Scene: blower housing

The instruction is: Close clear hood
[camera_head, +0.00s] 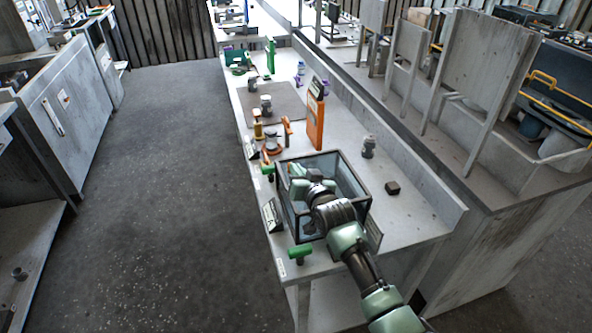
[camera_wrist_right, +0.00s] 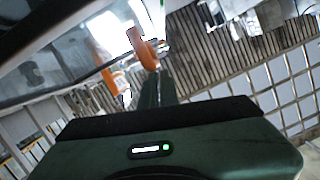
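The clear hood (camera_head: 349,178) is a see-through box with a dark frame, standing on the near part of the long grey bench. My right arm reaches across it from the lower right and hides part of its interior and near side. My right gripper (camera_head: 297,183) is at the hood's left half; I cannot tell whether it is above or inside the box, or touching it. In the right wrist view, a clear pane with a dark edge (camera_wrist_right: 60,50) crosses the upper left, and a green finger (camera_wrist_right: 150,92) points away. The finger gap is not clear. My left gripper is out of view.
A green-handled tool (camera_head: 299,252) lies at the bench's near left corner. A small dark block (camera_head: 392,188) and a grey fitting (camera_head: 368,146) are right of the hood. An orange upright (camera_head: 316,120) stands behind it. The floor at left is clear.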

